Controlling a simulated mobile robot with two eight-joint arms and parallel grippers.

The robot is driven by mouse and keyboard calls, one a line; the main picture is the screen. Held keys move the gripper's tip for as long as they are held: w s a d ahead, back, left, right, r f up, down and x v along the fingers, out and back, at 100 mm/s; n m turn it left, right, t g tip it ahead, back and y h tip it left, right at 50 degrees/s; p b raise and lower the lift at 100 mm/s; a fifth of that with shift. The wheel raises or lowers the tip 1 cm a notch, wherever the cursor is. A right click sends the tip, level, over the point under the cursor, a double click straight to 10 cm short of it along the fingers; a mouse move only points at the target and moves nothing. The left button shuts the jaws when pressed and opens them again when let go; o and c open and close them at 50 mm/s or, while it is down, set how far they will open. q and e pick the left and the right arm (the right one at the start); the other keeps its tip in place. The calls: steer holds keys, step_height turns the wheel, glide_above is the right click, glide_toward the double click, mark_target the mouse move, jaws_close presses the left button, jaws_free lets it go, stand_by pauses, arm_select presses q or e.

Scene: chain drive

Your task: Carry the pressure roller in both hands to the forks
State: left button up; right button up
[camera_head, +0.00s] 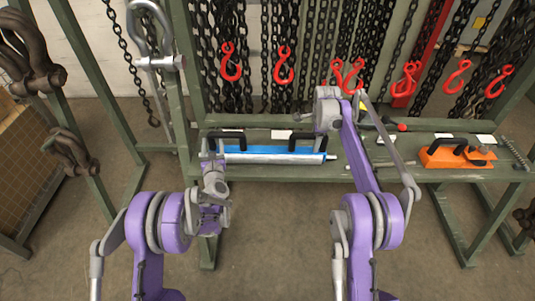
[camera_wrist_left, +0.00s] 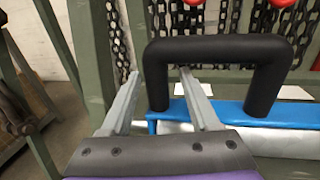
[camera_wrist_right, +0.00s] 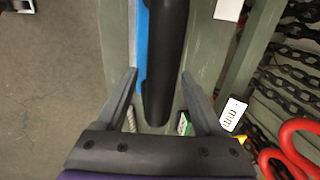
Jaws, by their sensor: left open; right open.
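The pressure roller (camera_head: 275,158) lies on the green shelf, with a blue frame, a silver cylinder and two black handles. My left gripper (camera_wrist_left: 159,75) is open at the left handle (camera_wrist_left: 218,46); one upright post of it shows between the fingertips in the left wrist view. My right gripper (camera_wrist_right: 159,76) is open above the right handle (camera_wrist_right: 165,60), which runs between its fingers in the right wrist view. Neither gripper is closed on a handle. In the head view the right fingers are hidden behind my wrist. I cannot make out the forks.
The green shelf (camera_head: 375,175) also bears an orange tool (camera_head: 455,155) with a black handle and a spring (camera_head: 514,154) at the right. Black chains and red hooks (camera_head: 284,68) hang behind. Large shackles (camera_head: 28,55) hang at the left. The floor in front is clear.

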arm_select(q)
steer(key=shift+w+a, duration=0.1)
steer(key=shift+w, duration=0.4)
arm_select(e)
steer(key=shift+w+f, duration=0.1)
steer(key=shift+f, duration=0.4)
arm_select(q)
steer(key=c, duration=0.9)
arm_select(e)
steer(key=c, duration=0.9)
arm_select(q)
jaws_close()
arm_select(e)
jaws_close()
steer(key=shift+r, duration=0.1)
